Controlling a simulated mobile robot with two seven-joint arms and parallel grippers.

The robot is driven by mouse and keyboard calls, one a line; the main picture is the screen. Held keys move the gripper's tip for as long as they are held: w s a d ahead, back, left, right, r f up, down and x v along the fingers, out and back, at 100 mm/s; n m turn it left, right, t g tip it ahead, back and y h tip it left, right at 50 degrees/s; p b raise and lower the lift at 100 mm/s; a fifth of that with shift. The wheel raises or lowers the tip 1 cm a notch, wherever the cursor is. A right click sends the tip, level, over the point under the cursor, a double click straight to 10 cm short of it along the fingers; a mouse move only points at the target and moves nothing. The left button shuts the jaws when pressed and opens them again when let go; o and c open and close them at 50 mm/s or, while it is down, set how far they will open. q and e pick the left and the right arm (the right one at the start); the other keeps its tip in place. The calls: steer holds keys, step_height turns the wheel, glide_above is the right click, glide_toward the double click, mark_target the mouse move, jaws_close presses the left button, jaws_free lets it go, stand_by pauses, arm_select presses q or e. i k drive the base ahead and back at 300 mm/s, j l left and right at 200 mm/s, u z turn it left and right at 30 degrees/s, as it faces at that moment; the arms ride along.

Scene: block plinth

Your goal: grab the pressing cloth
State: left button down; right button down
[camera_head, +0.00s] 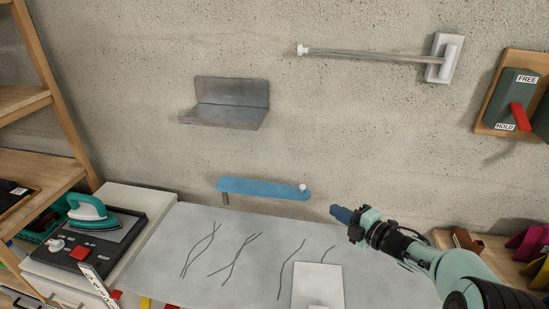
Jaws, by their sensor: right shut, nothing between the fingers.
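A pale grey sheet with several dark crease lines (215,265) lies over the work surface at the bottom middle. A white square piece (318,275) lies on it near the bottom edge, partly cut off by the frame. I cannot tell for sure which of these is the pressing cloth. My right gripper (338,213) comes in from the lower right. Its dark blue fingers are shut and empty, apart from the white piece and up and to the right of it in the picture. My left gripper is not in view.
A blue narrow board (262,189) juts from the wall left of my right gripper. A teal iron (88,212) stands at left. A FREE/HOLD lever box (510,95) is at right.

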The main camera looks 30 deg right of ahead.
mark_target(315, 286)
steer(key=k+l, duration=0.1)
steer(key=k, duration=0.4)
steer(key=k+l, duration=0.1)
steer(key=k, duration=0.4)
steer(key=k+l, duration=0.15)
steer(key=k, duration=0.35)
